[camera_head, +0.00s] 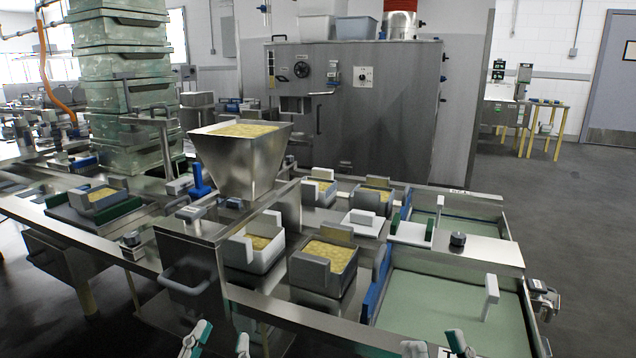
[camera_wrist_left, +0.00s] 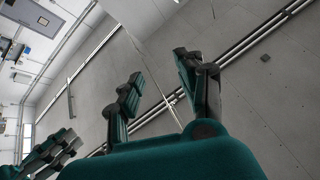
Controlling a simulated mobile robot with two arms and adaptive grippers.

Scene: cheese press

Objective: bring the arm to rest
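My left gripper (camera_head: 220,344) shows at the bottom edge of the head view, left of centre. Its two fingers stand apart with nothing between them. In the left wrist view the fingers (camera_wrist_left: 160,90) are spread and empty, with plain grey surfaces behind. My right gripper (camera_head: 436,346) is at the bottom edge of the head view, right of centre. Its fingertips are apart and I see nothing between them. Both grippers are on the near side of the steel press table (camera_head: 325,320), apart from the cheese moulds. The arms themselves are mostly out of frame.
Cheese-filled moulds (camera_head: 325,280) stand on the table, around a steel hopper (camera_head: 240,165). Green trays (camera_head: 440,315) are at the right. Stacked green crates (camera_head: 125,65) stand at the back left, a large steel cabinet (camera_head: 385,100) behind. Floor (camera_head: 575,220) at the right is clear.

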